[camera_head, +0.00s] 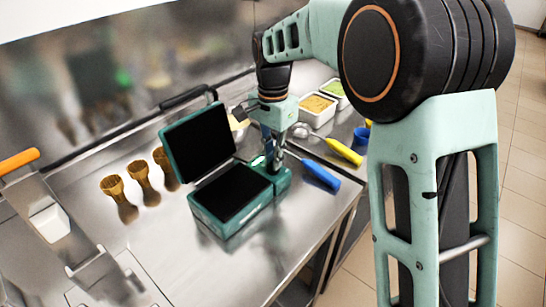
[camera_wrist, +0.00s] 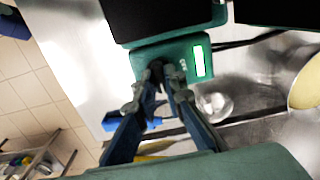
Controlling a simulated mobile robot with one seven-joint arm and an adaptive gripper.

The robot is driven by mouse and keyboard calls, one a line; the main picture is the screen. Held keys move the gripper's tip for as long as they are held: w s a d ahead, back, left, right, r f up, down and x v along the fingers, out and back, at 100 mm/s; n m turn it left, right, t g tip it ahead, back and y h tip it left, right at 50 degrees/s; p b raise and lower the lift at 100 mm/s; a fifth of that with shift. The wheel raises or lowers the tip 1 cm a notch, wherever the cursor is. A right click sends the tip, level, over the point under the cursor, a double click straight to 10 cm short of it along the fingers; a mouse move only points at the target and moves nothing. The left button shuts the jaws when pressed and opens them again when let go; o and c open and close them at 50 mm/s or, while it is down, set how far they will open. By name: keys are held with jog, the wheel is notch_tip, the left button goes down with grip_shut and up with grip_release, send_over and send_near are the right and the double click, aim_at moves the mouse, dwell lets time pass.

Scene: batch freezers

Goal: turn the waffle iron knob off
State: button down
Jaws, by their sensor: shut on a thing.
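The green waffle iron (camera_head: 228,221) stands on the steel counter with its dark lid (camera_head: 200,140) raised. Its control panel (camera_wrist: 142,58) has a lit display (camera_wrist: 199,61) and a dark knob (camera_wrist: 157,67). My gripper (camera_head: 270,168) reaches down over the panel at the right end of the iron. In the wrist view my gripper (camera_wrist: 163,76) has its two fingertips closed around the knob, which they partly hide. The knob's exact angle cannot be made out. In the head view the knob is hidden behind my gripper.
A blue-handled tool (camera_head: 321,173) and a yellow-handled tool (camera_head: 343,151) lie right of the iron. Food tubs (camera_head: 318,110) stand behind them. Several waffle cones (camera_head: 140,176) stand left of the lid. The counter's front edge (camera_head: 318,237) is close to the iron.

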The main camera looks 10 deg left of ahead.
jog(key=shift+r+n, duration=0.1)
jog(key=shift+n, duration=0.2)
jog(key=n+p, duration=0.2)
jog(key=n, duration=0.2)
jog(key=shift+n, duration=0.4)
jog(key=n+p, duration=0.1)
jog(key=n, duration=0.4)
jog(key=n+p, duration=0.1)
jog(key=n, duration=0.3)
jog(key=shift+n+p, duration=0.5)
jog(key=shift+n, duration=1.4)
jog(key=c, duration=2)
grip_release()
